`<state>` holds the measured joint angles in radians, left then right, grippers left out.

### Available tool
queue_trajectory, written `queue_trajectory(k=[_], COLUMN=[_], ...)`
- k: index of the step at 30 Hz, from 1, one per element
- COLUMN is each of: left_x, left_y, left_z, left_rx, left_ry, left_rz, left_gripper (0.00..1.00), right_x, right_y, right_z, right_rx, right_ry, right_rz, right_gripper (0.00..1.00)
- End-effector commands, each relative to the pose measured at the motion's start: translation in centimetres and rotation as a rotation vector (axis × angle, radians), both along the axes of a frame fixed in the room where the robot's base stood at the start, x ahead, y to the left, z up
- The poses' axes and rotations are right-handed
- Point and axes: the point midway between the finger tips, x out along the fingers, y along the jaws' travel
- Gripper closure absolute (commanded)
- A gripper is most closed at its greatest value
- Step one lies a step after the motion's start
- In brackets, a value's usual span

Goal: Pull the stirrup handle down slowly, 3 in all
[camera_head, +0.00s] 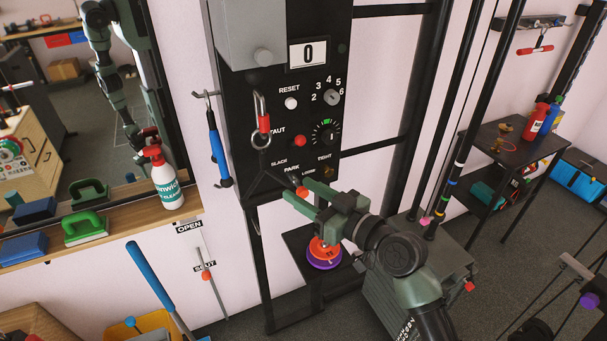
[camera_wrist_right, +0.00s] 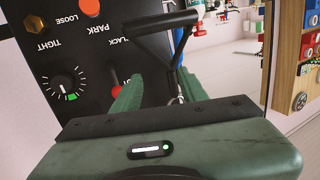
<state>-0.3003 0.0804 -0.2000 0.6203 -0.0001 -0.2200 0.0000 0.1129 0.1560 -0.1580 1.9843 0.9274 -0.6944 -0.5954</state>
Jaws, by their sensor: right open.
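The black stirrup handle (camera_head: 265,180) hangs in front of a black panel, below a metal ring (camera_head: 261,140) and a carabiner with a red sleeve (camera_head: 264,122). It is a triangle with a crossbar at its lower end. In the right wrist view the handle (camera_wrist_right: 165,22) shows beyond the fingertips. My right gripper (camera_head: 297,205) is open just below and right of the handle. In its wrist view the gripper (camera_wrist_right: 160,88) has its fingers apart, and I see no grip on the handle. My left gripper is not in view.
The panel (camera_head: 305,110) carries a counter reading 0 (camera_head: 308,53), a white reset button (camera_head: 291,103), knobs and a red-tipped lever (camera_head: 302,191) close to my fingers. A blue-handled tool (camera_head: 216,145) hangs left. A spray bottle (camera_head: 165,180) stands on a ledge.

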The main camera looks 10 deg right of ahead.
Motion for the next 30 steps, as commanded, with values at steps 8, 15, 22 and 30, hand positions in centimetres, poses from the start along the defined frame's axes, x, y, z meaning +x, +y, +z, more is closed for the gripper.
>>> queue_trajectory(k=[8,15,22,30], left_x=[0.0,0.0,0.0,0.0], left_y=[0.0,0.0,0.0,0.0], left_z=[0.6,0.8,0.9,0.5], left_rx=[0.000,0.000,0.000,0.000], left_ry=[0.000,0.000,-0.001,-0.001], left_rz=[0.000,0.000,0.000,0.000], left_gripper=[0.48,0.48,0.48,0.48], right_x=[-0.8,0.7,2.4,4.5], right_y=[0.9,2.1,3.6,5.4], right_z=[4.0,3.9,3.9,3.7], right_rx=[0.009,0.010,0.010,0.008], right_ry=[-0.068,-0.065,-0.065,-0.064], right_rz=[0.039,0.037,0.037,0.038], right_gripper=[0.57,0.57,0.57,0.57])
